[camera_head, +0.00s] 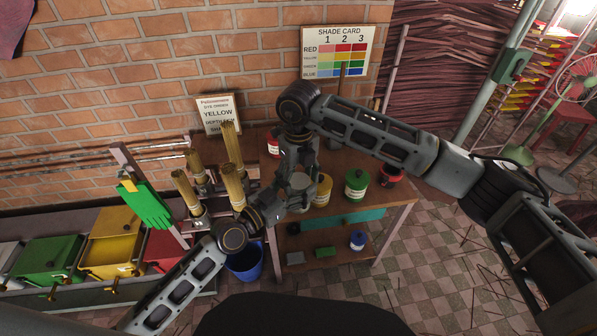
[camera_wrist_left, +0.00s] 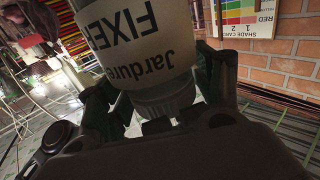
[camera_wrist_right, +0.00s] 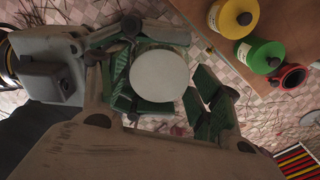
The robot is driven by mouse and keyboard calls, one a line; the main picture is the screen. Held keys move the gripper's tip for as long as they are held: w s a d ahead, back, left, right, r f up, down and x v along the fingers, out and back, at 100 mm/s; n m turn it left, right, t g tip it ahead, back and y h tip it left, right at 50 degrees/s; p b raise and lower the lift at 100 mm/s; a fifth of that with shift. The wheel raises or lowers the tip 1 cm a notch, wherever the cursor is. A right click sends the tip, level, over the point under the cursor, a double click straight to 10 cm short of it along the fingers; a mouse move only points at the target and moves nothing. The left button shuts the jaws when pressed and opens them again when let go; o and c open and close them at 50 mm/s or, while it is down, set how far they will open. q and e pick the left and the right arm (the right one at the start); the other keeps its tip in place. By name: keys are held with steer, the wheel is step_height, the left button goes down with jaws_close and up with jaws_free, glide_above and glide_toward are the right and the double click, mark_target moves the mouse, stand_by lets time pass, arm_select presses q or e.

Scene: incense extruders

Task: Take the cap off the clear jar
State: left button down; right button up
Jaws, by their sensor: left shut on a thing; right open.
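The clear jar (camera_wrist_left: 140,45) fills the upper middle of the left wrist view, its "Jardure FIXER" label upside down. It shows as a small pale shape in the head view (camera_head: 300,190). My left gripper (camera_head: 275,210) is shut on the jar and holds it up in front of the table. The pale ribbed cap (camera_wrist_left: 165,100) sits on the jar; its round top (camera_wrist_right: 158,77) faces the right wrist camera. My right gripper (camera_head: 298,158) is open above the jar, its fingers on either side of the cap. Whether they touch it is hard to tell.
The brown table (camera_head: 388,218) behind bears yellow (camera_head: 323,190), green (camera_head: 356,184) and red (camera_head: 390,174) pots. Bundled sticks (camera_head: 232,185) stand left of the grippers. A blue bucket (camera_head: 245,264) is below. Coloured bins stand at far left. Open tiled floor lies to the right.

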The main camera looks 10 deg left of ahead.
steer(key=c, duration=0.9)
steer(key=shift+n, duration=0.3)
steer(key=shift+n, duration=1.4)
steer(key=o, duration=1.1)
steer(key=shift+o, duration=0.2)
